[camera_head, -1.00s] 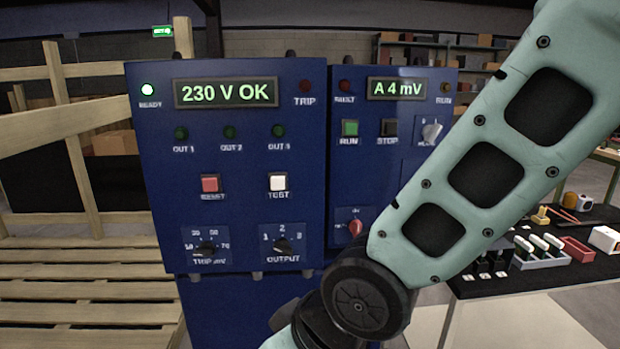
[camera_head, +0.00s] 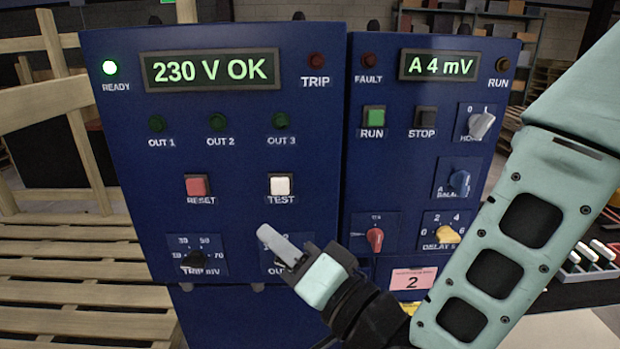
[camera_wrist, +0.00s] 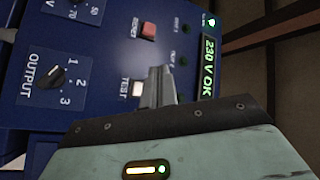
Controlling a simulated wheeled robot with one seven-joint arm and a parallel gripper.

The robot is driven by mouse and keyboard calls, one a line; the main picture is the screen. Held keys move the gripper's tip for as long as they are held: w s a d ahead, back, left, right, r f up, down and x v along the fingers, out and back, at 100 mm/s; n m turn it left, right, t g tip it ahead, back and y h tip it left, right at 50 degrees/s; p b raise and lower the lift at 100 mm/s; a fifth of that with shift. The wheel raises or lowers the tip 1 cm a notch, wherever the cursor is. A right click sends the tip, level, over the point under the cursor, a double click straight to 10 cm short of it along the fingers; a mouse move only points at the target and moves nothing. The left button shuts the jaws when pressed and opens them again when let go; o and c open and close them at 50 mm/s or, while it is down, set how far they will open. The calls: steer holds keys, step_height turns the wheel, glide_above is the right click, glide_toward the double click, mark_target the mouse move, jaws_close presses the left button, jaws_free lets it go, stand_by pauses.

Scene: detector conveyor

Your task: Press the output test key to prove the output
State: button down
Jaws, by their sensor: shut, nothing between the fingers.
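The white TEST key (camera_head: 280,185) sits on the left blue panel (camera_head: 240,225), below the OUT 3 lamp and right of the red RESET key (camera_head: 198,186). My gripper (camera_head: 265,233) is shut and empty, its fingertips below and slightly left of the TEST key in the head view. It partly hides the OUTPUT knob there. In the wrist view, the fingers (camera_wrist: 162,75) point up the picture, just right of the TEST key (camera_wrist: 137,89). The OUTPUT knob (camera_wrist: 57,77) shows with positions 1, 2 and 3. I cannot tell how far the fingertips are from the panel.
The left display (camera_head: 210,71) reads 230 V OK, and the READY lamp (camera_head: 109,68) is lit green. The OUT lamps and TRIP lamp (camera_head: 317,61) look dark. A second blue panel (camera_head: 395,150) with RUN, STOP and several knobs stands close on the right. Wooden slats (camera_head: 70,265) are at left.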

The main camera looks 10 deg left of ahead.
mark_target(280, 186)
steer(key=shift+w+d+r+m, duration=0.25)
steer(key=shift+w+m, duration=0.05)
steer(key=shift+w+a+p, duration=0.25)
steer(key=shift+w+a, duration=0.05)
steer(key=shift+w, duration=1.15)
steer(key=shift+w+a+p, duration=0.3)
steer(key=shift+w+a, duration=0.05)
steer(key=shift+w, duration=1.05)
steer(key=shift+w+a+p, duration=0.25)
steer(key=shift+w+a, duration=0.05)
steer(key=shift+w, duration=1.15)
steer(key=shift+w+a, duration=0.1)
steer(key=shift+w, duration=0.25)
